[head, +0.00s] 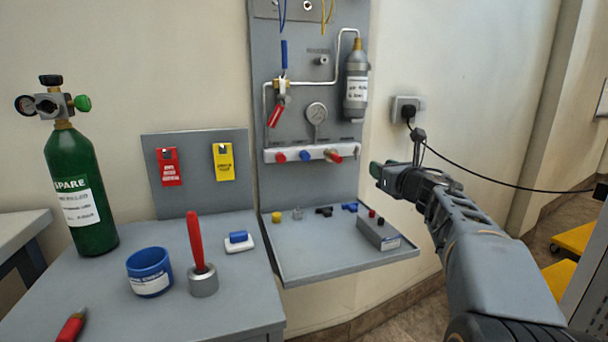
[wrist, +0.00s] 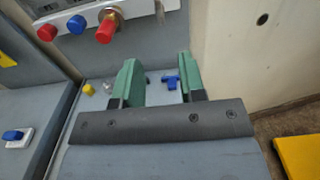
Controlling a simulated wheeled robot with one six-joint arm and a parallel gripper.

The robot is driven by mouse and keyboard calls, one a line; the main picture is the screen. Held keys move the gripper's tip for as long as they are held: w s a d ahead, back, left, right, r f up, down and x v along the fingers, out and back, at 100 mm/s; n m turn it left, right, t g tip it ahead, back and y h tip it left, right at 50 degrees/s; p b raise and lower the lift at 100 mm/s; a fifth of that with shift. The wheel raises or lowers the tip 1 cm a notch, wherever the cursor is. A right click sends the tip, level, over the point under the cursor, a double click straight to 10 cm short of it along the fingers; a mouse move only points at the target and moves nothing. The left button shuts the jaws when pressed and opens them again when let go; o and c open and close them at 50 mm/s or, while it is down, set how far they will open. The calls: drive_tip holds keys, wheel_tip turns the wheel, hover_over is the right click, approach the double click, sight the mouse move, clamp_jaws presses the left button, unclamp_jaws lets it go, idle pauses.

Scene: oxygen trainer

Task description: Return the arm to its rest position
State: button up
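My gripper (head: 376,172) is held in the air to the right of the grey panel, above the right end of the panel's tray. In the wrist view its two green fingers (wrist: 156,78) stand apart with a clear gap and nothing held between them. Small blue pieces on the tray show through and beside the gap, farther off. My arm reaches in from the lower right of the head view. The fingers touch nothing that I can see.
The tray (head: 300,262) holds small fittings and a grey box (head: 378,234). The panel (head: 330,190) carries a gauge, a manifold and a cylinder. A green SPARE cylinder (head: 85,195), blue cup (head: 149,272) and red-handled tool (head: 196,245) stand left. A plug cable (head: 490,184) runs behind my arm.

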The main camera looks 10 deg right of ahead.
drive_tip(key=s+a+r+m+g+h+p, duration=0.1)
drive_tip(key=s+r+m+g+h+p, duration=0.15)
drive_tip(key=r+m+p, duration=0.5)
drive_tip(key=s+a+r+m+g+h+p, duration=0.1)
drive_tip(key=s+a+r+m+h+p, duration=0.2)
drive_tip(key=m+p, duration=0.8)
drive_tip(key=s+a+f+m+g+y+p, duration=0.1)
drive_tip(key=s+a+m+g+y+p, duration=0.1)
drive_tip(key=s+a+m+g+p, duration=0.3)
drive_tip(key=s+a+f+m+g+y+p, duration=0.1)
drive_tip(key=s+a+m+g+p, duration=0.5)
drive_tip(key=s+m+p, duration=0.6)
drive_tip(key=s+a+m+y, duration=0.1)
drive_tip(key=s+m, duration=0.1)
drive_tip(key=s, duration=0.1)
drive_tip(key=shift+s+f, duration=0.35)
